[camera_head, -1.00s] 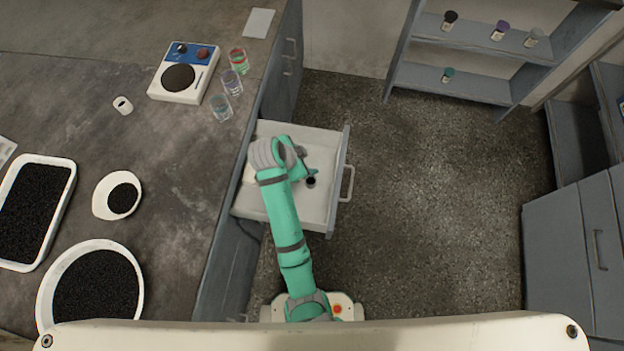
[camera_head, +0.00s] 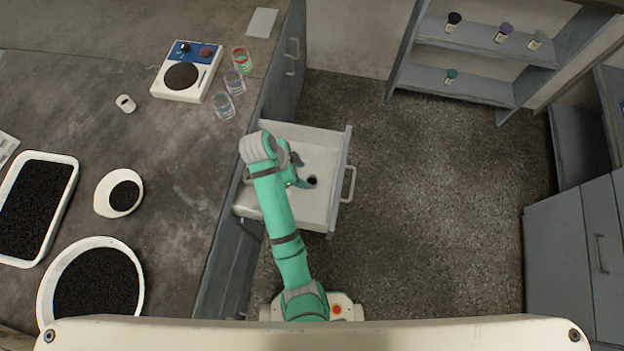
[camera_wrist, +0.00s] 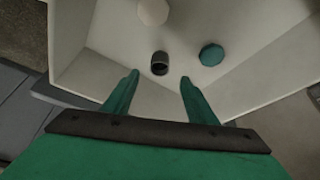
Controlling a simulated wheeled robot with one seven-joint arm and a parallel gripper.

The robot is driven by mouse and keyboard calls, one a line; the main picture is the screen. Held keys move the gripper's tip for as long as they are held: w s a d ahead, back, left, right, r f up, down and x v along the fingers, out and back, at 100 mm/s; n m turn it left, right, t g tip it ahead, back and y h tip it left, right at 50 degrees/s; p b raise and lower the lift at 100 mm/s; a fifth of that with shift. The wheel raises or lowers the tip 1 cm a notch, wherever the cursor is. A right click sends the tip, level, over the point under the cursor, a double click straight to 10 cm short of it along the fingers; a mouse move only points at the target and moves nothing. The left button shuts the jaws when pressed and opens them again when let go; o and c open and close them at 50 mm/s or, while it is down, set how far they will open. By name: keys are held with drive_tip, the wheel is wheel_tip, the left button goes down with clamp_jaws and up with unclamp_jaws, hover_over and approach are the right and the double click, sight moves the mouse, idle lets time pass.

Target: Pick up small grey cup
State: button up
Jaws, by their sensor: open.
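The small grey cup (camera_wrist: 159,66) is dark grey and stands in the open white drawer (camera_wrist: 100,22) in the wrist view. It lies just beyond and between my gripper's (camera_wrist: 159,77) two fingertips, which are apart and empty. I cannot tell the height gap between fingers and cup. In the head view, a dark round thing (camera_head: 312,181) in the drawer, close to the end of my gripper, looks like this cup. My arm reaches over the drawer's left part and hides some of it.
A white round thing (camera_wrist: 153,11) and a teal many-sided thing (camera_wrist: 211,54) lie near the cup in the drawer. The drawer's walls surround them. The worktop (camera_head: 170,215) at left holds trays, a bowl, glasses and a white device (camera_head: 187,72). The floor at right is clear.

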sight(312, 183)
drive_tip(key=shift+x, duration=4.4)
drive_tip(key=c, duration=1.1)
